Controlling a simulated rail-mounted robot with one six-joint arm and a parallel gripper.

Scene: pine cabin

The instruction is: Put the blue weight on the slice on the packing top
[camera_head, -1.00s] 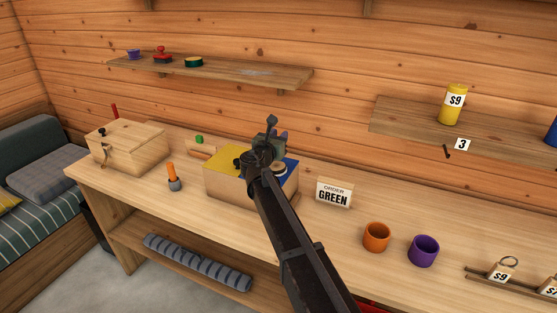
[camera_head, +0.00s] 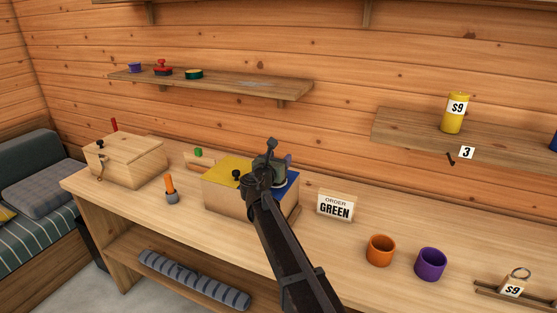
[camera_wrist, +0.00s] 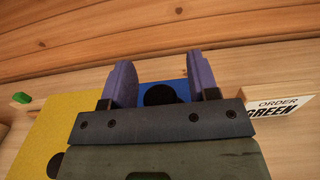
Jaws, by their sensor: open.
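A wooden box (camera_head: 228,201) stands on the bench, with a yellow panel (camera_head: 226,169) and a blue panel (camera_head: 292,187) on its top. My gripper (camera_head: 280,162) is over the blue side and partly hides it. In the wrist view my open jaws (camera_wrist: 162,85) straddle a black round knob (camera_wrist: 160,95), with the blue panel (camera_wrist: 178,86) behind it. I cannot tell whether the jaws touch the knob. Another black knob (camera_head: 236,173) is on the yellow side. No blue weight can be made out for certain. A blue object (camera_head: 553,140) shows at the right shelf's edge.
A sign reading "ORDER GREEN" (camera_head: 335,206) stands just right of the box. An orange cup (camera_head: 380,250) and a purple cup (camera_head: 431,264) are further right. A lidded wooden box (camera_head: 126,163) and an orange-handled tool (camera_head: 170,188) are left.

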